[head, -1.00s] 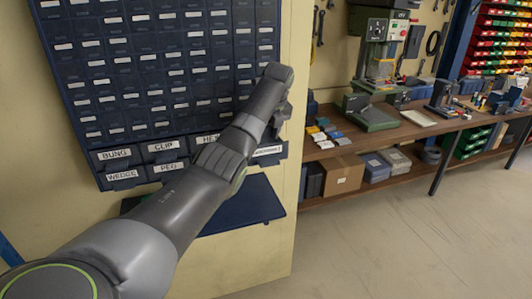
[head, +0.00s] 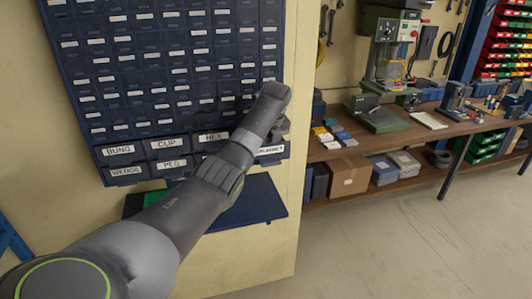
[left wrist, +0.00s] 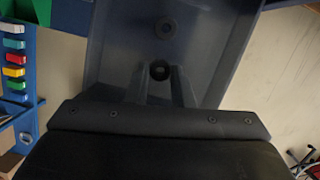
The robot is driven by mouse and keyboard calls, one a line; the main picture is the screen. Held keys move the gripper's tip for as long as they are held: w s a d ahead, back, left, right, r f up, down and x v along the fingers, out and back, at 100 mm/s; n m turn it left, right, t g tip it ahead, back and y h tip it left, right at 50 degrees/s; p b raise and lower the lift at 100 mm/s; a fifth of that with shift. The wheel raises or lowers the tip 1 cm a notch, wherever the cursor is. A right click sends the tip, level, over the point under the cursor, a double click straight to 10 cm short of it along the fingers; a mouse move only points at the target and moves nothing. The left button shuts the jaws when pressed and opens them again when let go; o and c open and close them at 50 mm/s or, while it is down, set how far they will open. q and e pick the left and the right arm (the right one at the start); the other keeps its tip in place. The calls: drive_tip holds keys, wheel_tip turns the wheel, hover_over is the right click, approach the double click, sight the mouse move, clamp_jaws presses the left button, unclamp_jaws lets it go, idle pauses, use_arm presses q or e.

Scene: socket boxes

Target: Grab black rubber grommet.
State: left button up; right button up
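In the left wrist view, a small dark ring-shaped grommet (left wrist: 159,70) lies in a dark blue-grey tray or drawer (left wrist: 110,45). A second dark ring (left wrist: 166,27) sits farther up in it. My left gripper (left wrist: 158,72) is open, with its two fingers on either side of the nearer grommet. Small gaps seem to show beside the grommet; contact is unclear in the shadow. In the head view, my left arm reaches to the lower right of the drawer cabinet (head: 155,70), and its wrist hides the fingers. My right gripper is out of view.
Labelled bins, such as BUNG (head: 119,150) and CLIP (head: 164,144), line the cabinet's bottom. A dark blue shelf (head: 250,208) juts out below, with something green (head: 152,198) on it. A workbench (head: 420,132) with a drill press stands right. The floor between is clear.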

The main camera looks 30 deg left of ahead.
use_arm(q)
drive_tip(key=shift+w+d, duration=0.15)
clamp_jaws()
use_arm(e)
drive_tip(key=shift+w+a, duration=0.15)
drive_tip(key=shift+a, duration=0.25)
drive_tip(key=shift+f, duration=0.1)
